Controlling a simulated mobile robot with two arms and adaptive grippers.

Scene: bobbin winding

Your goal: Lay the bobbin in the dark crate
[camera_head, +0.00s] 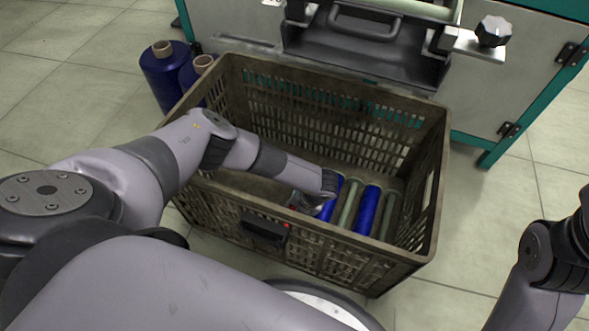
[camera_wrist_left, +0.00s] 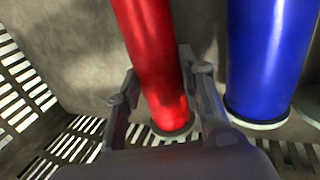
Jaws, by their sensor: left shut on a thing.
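The dark crate (camera_head: 300,247) stands open in the middle of the head view. My left arm reaches over its left side and down inside it. My left gripper (camera_head: 314,206) is low in the crate, at the left end of a row of bobbins. In the left wrist view a red bobbin (camera_wrist_left: 152,62) lies between the two fingers of the gripper (camera_wrist_left: 160,100), which is shut on it. In the head view my arm and gripper hide nearly all of the red bobbin. I cannot tell whether it touches the crate floor. My right gripper is out of view.
Two blue bobbins (camera_head: 367,210) and greenish bare tubes (camera_head: 389,215) lie side by side in the crate. A blue bobbin (camera_wrist_left: 268,60) is right of the red one. Blue thread cones (camera_head: 164,75) stand behind left. A grey machine (camera_head: 520,80) stands behind the crate.

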